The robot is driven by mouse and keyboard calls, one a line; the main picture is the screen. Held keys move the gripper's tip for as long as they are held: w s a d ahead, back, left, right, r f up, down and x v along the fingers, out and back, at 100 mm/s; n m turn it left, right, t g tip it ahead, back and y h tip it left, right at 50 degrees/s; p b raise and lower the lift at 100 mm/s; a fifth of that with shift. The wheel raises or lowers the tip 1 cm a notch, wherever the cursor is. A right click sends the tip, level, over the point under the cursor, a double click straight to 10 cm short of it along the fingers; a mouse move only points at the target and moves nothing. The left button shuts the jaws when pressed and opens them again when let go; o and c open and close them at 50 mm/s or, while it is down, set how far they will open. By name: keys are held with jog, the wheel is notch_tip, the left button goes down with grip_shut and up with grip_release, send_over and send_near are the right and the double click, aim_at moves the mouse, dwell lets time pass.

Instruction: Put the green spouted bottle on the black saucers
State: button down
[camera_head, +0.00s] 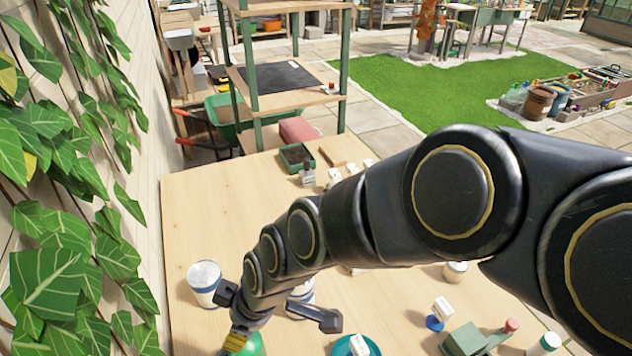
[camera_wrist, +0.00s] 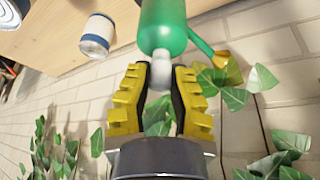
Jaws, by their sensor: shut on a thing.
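The green spouted bottle (camera_wrist: 162,22) is at the top middle of the wrist view. Its spout sticks out to the right and has a yellow tip. My gripper (camera_wrist: 160,78) is shut on the bottle's pale grey neck or cap, between its yellow and black fingers. In the head view, my gripper (camera_head: 238,342) is at the bottom edge, and a piece of the green bottle (camera_head: 250,346) shows beside it, near the table's left side. The rest of the bottle is cut off there. I cannot make out the black saucers in either view.
A white can with a blue band (camera_head: 204,284) stands on the wooden table (camera_head: 215,200) close to my arm. It also shows in the wrist view (camera_wrist: 97,36). A teal dish (camera_head: 372,345) is at the front. Leaves hang along the left wall. The table's back left is clear.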

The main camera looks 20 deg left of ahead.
jog(key=w+a+f, duration=0.2)
jog(key=a+f, duration=0.2)
jog(key=f, duration=0.5)
jog(key=shift+w+a, duration=0.2)
jog(key=shift+w, duration=0.15)
jog(key=shift+f, duration=0.2)
jog(key=c, duration=1.1)
grip_release()
jog(key=shift+r, duration=0.1)
jog(key=v, duration=1.2)
jog(key=shift+r, duration=0.15)
